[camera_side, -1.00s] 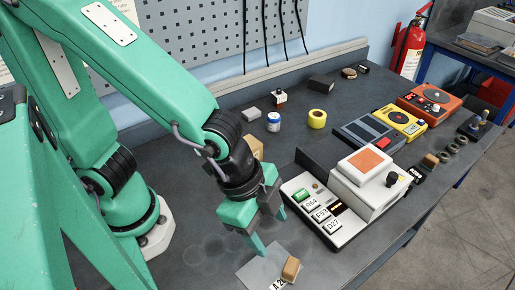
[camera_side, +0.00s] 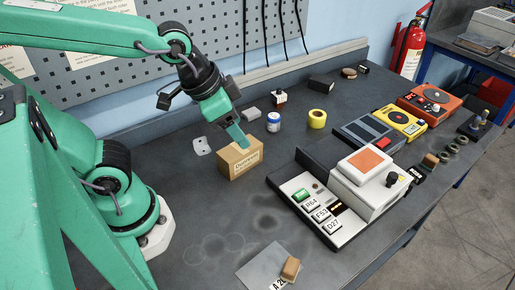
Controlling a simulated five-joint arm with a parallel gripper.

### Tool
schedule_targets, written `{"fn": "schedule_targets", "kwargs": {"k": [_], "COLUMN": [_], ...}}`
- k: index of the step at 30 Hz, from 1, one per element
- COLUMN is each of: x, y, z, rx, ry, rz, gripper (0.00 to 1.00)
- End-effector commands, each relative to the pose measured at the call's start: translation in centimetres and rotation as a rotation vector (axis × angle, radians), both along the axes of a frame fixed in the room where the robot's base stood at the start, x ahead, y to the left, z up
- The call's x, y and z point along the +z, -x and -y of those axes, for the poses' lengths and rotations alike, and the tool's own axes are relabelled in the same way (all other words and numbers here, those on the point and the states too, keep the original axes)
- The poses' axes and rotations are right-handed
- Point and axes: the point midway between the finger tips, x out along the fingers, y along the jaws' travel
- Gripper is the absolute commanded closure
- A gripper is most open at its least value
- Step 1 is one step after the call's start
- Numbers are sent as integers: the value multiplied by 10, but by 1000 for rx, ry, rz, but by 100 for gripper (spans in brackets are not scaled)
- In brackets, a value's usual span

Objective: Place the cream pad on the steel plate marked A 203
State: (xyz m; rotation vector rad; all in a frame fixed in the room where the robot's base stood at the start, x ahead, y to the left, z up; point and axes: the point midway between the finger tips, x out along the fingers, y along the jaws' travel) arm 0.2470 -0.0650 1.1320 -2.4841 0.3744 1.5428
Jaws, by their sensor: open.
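The steel plate (camera_side: 258,268) lies at the front of the bench, cut off by the lower picture edge. Its label (camera_side: 278,285) is only partly readable, starting "A 20". A small tan block (camera_side: 290,268) sits on the plate's right part, beside the label. I cannot tell if this block is the cream pad, and no other clearly cream pad shows. My gripper (camera_side: 241,142) is open and points down at the top of a labelled cardboard box (camera_side: 239,168), well behind the plate. Its fingers overlap in this view and hide part of the box top.
A white and black console (camera_side: 320,215) with a raised orange-topped unit (camera_side: 366,160) stands right of the box. A blue-and-white jar (camera_side: 273,122) and yellow tape roll (camera_side: 317,118) stand behind. The bench between box and plate is clear.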

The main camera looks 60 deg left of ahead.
Motion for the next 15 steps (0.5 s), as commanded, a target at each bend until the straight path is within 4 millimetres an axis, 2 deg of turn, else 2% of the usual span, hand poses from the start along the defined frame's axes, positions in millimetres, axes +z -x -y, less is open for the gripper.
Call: {"fn": "schedule_targets", "kwargs": {"k": [1, 6, 10, 15], "x": [6, 19, 24, 26], "y": [2, 13, 19, 23], "z": [-14, -46, -59, -65], "rx": [61, 218, 289, 320], "ry": [7, 25, 33, 36], "rz": [10, 24, 30, 32], "gripper": [40, 40, 40, 40]}}
